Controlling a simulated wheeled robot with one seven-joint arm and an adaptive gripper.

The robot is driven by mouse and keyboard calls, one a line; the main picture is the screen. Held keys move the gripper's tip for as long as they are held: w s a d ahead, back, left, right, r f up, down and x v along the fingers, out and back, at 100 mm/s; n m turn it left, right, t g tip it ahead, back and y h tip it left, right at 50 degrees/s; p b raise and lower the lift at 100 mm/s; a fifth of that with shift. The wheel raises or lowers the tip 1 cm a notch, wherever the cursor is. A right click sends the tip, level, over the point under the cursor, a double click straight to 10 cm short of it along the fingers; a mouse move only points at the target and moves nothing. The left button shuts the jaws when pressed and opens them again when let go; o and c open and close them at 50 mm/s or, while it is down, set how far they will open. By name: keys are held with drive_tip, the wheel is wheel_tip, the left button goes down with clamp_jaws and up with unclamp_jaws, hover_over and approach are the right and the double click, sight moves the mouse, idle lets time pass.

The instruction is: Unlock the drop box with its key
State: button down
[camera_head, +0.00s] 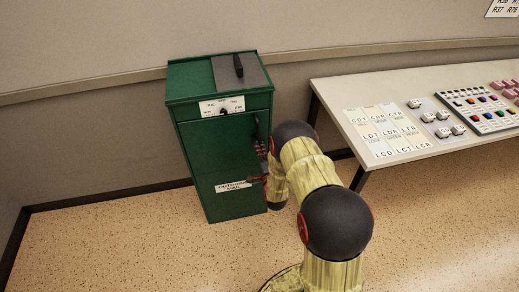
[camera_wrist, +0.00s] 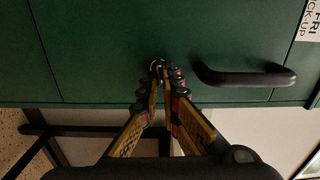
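The green drop box (camera_head: 222,150) stands upright against the wall in the head view. Its green front (camera_wrist: 110,50) fills the upper part of the wrist view, turned on its side. A black bar handle (camera_wrist: 245,77) is on the front near the box's right edge. My gripper (camera_wrist: 164,74) is at the front just below the handle, its fingers drawn close together. A small metal ring, which looks like part of the key (camera_wrist: 157,65), shows at the fingertips. The rest of the key and the keyhole are hidden by the fingers. In the head view my arm partly covers the gripper (camera_head: 261,149).
A white-topped table (camera_head: 345,92) with letter-code cards (camera_head: 385,130) and a button panel (camera_head: 483,110) stands to the right of the box. The floor to the left is clear.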

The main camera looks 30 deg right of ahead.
drive_tip(key=shift+m, duration=0.3)
drive_tip(key=c, duration=2.1)
unclamp_jaws()
drive_tip(key=shift+o, duration=0.3)
drive_tip(key=v, duration=1.2)
